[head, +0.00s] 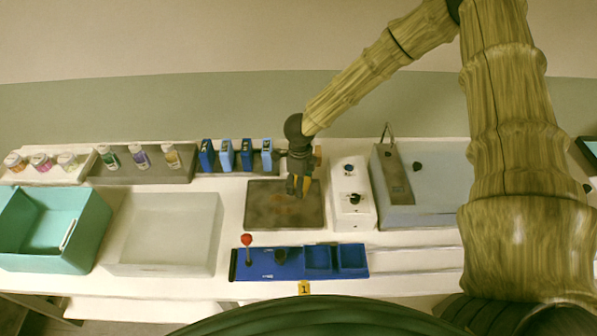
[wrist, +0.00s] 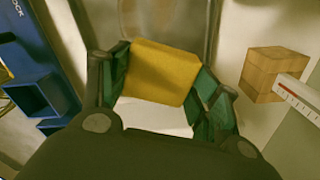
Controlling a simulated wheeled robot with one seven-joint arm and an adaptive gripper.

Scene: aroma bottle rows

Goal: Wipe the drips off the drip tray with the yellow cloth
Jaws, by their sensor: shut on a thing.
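The drip tray (head: 262,215) is a dark brown rectangle with a paler rim, lying mid-bench in the head view. Faint orange-brown drips (head: 281,196) show on its surface, left of my gripper. My gripper (head: 299,188) points down over the right part of the tray. In the wrist view my gripper (wrist: 160,85) is shut on the yellow cloth (wrist: 164,72), which spans between the green fingers. A little yellow also shows at the fingertips in the head view. I cannot tell whether the cloth touches the tray.
A blue rack (head: 283,262) lies in front of the tray. A white box with black knobs (head: 341,212) stands right of it. A white bin (head: 160,235) and teal bin (head: 85,240) are at left. A wooden block (wrist: 272,68) shows in the wrist view.

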